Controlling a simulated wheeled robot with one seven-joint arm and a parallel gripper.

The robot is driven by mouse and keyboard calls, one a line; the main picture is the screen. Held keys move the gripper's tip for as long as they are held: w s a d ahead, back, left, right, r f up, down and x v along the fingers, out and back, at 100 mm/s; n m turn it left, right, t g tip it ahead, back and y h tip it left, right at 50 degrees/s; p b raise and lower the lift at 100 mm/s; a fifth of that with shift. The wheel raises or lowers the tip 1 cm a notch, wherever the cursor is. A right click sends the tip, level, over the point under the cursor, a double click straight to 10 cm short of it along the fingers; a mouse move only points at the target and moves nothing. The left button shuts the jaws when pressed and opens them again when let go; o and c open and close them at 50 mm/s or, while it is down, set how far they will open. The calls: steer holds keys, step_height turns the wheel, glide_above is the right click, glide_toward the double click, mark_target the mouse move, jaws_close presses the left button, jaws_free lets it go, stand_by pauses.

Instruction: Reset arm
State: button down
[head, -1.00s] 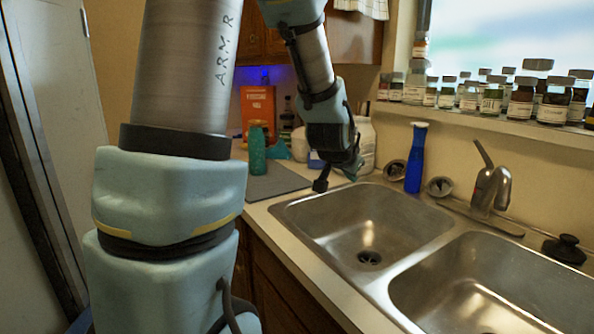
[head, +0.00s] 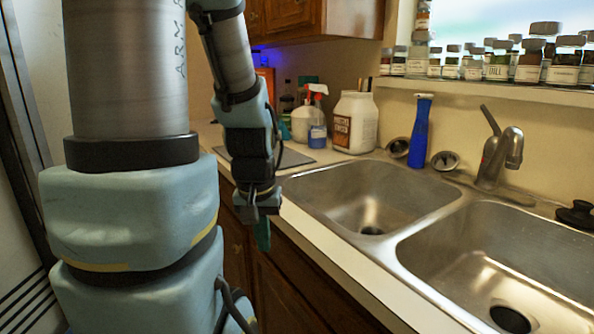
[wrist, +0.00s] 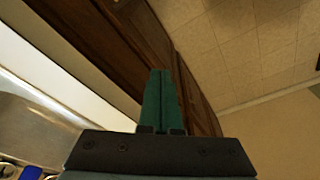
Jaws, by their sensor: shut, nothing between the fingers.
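My gripper (head: 262,235) hangs in front of the wooden cabinet face, beside the counter's front edge and left of the sink. Its green fingers point down. In the wrist view the two green fingers (wrist: 160,100) lie side by side, closed together with nothing between them. My arm fills the left of the head view and hides part of the counter behind it.
The double sink (head: 365,195) is right of my gripper, with a faucet (head: 495,160) behind it. A blue bottle (head: 418,135), a white jar (head: 355,122) and a spray bottle (head: 317,128) stand at the back. Tiled floor (wrist: 255,45) shows below, clear.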

step_height(320, 180, down, 14)
steer(key=s+b, duration=0.1)
steer(key=b, duration=1)
step_height(320, 180, up, 16)
steer(key=p, duration=1.6)
steer(key=shift+r+g, duration=0.25)
steer(key=shift+g, duration=0.05)
